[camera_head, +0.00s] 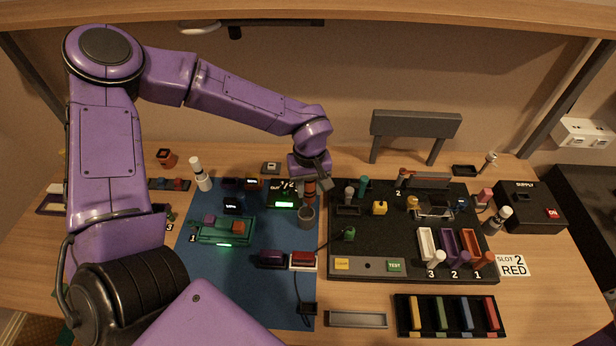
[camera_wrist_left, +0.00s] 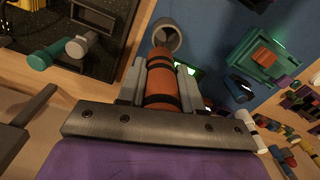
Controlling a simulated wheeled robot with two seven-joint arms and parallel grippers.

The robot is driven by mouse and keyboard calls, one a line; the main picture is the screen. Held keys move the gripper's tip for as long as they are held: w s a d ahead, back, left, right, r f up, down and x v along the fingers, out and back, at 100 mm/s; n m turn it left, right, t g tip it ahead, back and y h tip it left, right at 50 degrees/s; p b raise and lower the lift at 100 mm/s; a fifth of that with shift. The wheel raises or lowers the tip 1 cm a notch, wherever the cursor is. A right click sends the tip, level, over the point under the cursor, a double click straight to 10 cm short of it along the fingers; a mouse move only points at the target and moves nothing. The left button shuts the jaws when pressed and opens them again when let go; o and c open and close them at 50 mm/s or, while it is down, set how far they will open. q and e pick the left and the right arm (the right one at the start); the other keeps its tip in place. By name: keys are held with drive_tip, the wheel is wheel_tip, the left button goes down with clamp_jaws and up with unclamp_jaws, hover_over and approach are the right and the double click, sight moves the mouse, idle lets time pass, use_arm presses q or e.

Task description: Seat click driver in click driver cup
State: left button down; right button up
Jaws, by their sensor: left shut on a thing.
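The click driver (camera_head: 310,192) is an orange-red cylinder with black bands. My left gripper (camera_head: 311,181) is shut on it, and in the left wrist view the driver (camera_wrist_left: 162,82) lies between the two grey fingers (camera_wrist_left: 160,88). The click driver cup (camera_head: 306,217) is a grey round cup on the blue mat, just below the driver in the head view. In the left wrist view the cup (camera_wrist_left: 168,32) shows its open mouth just beyond the driver's far end. I cannot tell whether the driver's end touches the rim. My right gripper is not in view.
A green-lit black box (camera_head: 283,203) stands close left of the cup. The black board (camera_head: 385,235) with pegs and coloured trays lies to the right. A green tray (camera_head: 222,240) sits on the blue mat (camera_head: 245,306). The mat's front part is mostly clear.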

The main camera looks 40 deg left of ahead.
use_arm(q)
drive_tip(key=shift+s, duration=0.4)
drive_tip(key=shift+f, duration=0.1)
drive_tip(key=shift+s+r+p, duration=0.3)
drive_tip(key=shift+s, duration=0.2)
drive_tip(key=shift+f, duration=0.2)
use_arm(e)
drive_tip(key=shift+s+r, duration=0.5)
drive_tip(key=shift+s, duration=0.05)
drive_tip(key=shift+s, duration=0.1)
use_arm(q)
drive_tip(key=shift+p, duration=0.35)
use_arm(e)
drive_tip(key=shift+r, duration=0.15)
